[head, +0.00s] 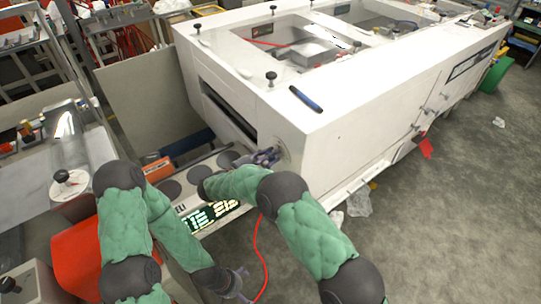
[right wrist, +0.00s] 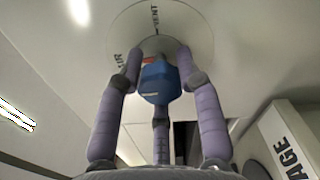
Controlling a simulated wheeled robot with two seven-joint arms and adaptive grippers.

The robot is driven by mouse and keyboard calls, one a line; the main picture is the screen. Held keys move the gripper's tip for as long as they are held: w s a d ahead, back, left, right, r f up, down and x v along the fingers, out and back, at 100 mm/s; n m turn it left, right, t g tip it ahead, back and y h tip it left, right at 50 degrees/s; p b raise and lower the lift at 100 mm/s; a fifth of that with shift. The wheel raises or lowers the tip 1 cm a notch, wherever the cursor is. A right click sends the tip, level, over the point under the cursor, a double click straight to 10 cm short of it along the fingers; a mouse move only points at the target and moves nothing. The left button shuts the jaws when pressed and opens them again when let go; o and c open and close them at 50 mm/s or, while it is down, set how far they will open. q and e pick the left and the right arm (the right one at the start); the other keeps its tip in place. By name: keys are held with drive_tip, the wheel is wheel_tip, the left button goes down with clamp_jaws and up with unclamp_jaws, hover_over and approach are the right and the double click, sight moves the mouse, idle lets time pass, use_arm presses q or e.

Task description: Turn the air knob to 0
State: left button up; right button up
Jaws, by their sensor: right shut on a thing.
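The air knob (right wrist: 158,84) is blue with a small red-orange patch. It stands in front of a round pale dial plate (right wrist: 185,30) lettered "VENT" and, partly covered, what looks like "AIR". My right gripper (right wrist: 158,75) is shut on the knob, with purple fingers on both sides and one below. No 0 mark is legible. In the head view my right gripper (head: 266,157) is at the end of the white machine (head: 345,135), against the plate (head: 284,154); the knob is hidden there. My left gripper (head: 239,283) hangs low at the bottom, its fingers apart and empty.
A red cable (head: 258,250) hangs beside my left gripper. A blue-black pen-like tool (head: 306,99) lies on the machine top.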

sight(269, 160)
drive_tip(key=shift+s+d+f, duration=0.15)
drive_tip(key=shift+f, duration=0.1)
drive_tip(key=o, duration=1)
drive_tip(key=shift+c, duration=0.2)
drive_tip(key=shift+o, duration=1)
drive_tip(key=shift+s+d+r, duration=0.1)
drive_tip(key=shift+r, duration=0.1)
drive_tip(key=shift+s+a, duration=0.15)
drive_tip(key=shift+a, duration=0.4)
drive_tip(key=v, duration=0.6)
drive_tip(key=shift+s+a, duration=0.15)
drive_tip(key=shift+s, duration=0.1)
drive_tip(key=shift+f, duration=0.15)
